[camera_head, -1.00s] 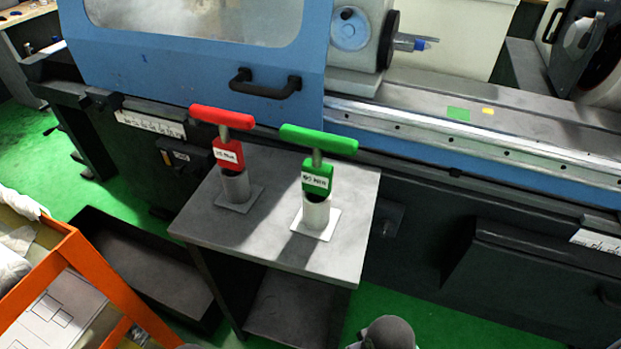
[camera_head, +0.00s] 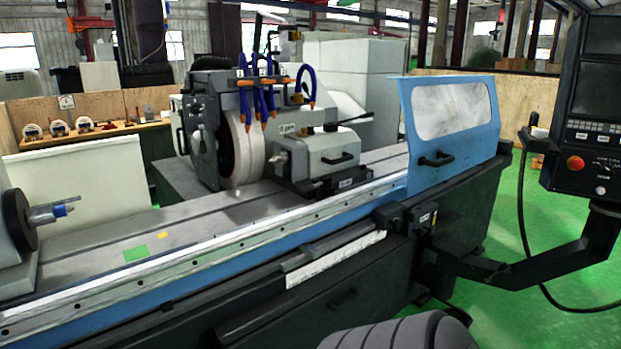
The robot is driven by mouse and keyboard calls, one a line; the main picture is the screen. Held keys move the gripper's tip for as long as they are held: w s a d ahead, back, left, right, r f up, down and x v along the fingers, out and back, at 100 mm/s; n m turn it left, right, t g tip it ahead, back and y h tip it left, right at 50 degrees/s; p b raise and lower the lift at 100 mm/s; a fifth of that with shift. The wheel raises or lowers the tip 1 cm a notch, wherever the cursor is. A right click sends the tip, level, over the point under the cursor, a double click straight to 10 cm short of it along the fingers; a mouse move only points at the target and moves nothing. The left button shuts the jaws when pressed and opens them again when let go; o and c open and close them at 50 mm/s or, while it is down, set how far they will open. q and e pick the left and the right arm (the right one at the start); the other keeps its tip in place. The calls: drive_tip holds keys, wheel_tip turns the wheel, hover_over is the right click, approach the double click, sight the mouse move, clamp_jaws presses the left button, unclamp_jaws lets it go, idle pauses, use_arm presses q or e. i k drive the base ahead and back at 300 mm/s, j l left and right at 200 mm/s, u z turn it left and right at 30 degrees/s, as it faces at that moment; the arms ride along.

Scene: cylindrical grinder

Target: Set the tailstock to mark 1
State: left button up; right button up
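The grey tailstock (camera_head: 325,155) stands on the machine table (camera_head: 205,245), right of the grinding wheel (camera_head: 243,150). It has a black handle on its front, a dark lever at its upper right and a small label at its base, too small to read. A green mark (camera_head: 135,253) and a smaller yellow mark (camera_head: 162,235) lie flat on the table, well left of the tailstock. I cannot read a number on either. Neither of my grippers is in view; only a grey rounded part of my own arm shows at the bottom edge.
A workhead with a dark round face (camera_head: 17,220) stands at the far left. A blue sliding guard (camera_head: 450,130) with a window stands at the right end. A control panel (camera_head: 595,130) on a dark arm juts out at right. Green floor (camera_head: 560,240) is open there.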

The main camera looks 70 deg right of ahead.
sight(336, 155)
drive_tip(key=z, duration=2.4)
